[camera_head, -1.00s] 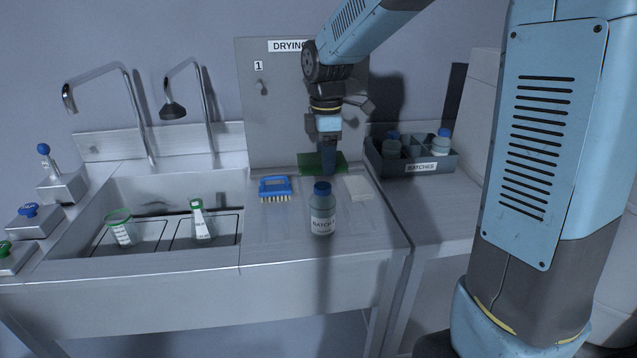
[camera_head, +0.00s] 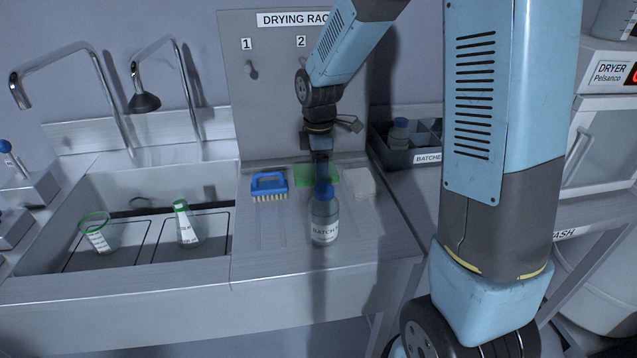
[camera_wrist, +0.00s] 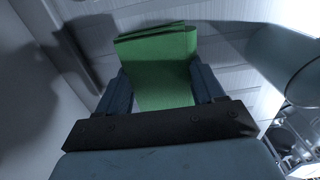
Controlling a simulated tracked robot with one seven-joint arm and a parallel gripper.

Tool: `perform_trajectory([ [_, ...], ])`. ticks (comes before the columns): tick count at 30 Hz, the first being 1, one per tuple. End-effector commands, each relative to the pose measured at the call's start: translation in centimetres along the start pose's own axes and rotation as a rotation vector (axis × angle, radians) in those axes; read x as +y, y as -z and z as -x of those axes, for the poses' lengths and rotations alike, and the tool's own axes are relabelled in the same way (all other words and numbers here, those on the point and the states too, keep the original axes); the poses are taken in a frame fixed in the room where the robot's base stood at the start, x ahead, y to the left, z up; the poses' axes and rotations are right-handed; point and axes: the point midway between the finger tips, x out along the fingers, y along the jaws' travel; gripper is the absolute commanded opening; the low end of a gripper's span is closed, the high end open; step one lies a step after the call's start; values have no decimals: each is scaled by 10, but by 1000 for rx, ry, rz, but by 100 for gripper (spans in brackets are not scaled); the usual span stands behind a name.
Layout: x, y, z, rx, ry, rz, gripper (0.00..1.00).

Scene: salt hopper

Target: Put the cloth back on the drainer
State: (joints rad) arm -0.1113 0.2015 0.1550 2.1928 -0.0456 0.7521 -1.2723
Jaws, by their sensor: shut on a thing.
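My gripper (camera_head: 321,168) points down over the steel drainer (camera_head: 285,255), at its back near the grey drying-rack board. It is shut on a green cloth (camera_head: 303,173), which shows on both sides of the fingers. In the wrist view the folded cloth (camera_wrist: 158,55) sits between the two fingers (camera_wrist: 160,88). Part of the cloth is hidden by the gripper and the bottle cap. I cannot tell whether the cloth touches the drainer.
A blue-capped batch bottle (camera_head: 324,218) stands in front of the gripper. A blue brush (camera_head: 269,184) lies left, a white pad (camera_head: 360,183) right. The sink (camera_head: 150,265) with two green-marked glass vessels is at left, the batches crate (camera_head: 425,158) at back right.

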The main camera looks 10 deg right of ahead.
Motion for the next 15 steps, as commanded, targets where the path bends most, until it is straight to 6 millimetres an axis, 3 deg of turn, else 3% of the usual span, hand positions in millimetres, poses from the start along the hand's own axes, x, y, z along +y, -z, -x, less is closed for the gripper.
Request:
perform_trajectory([
  [15, 0, 3, -46, -1, 0, 6, 24],
])
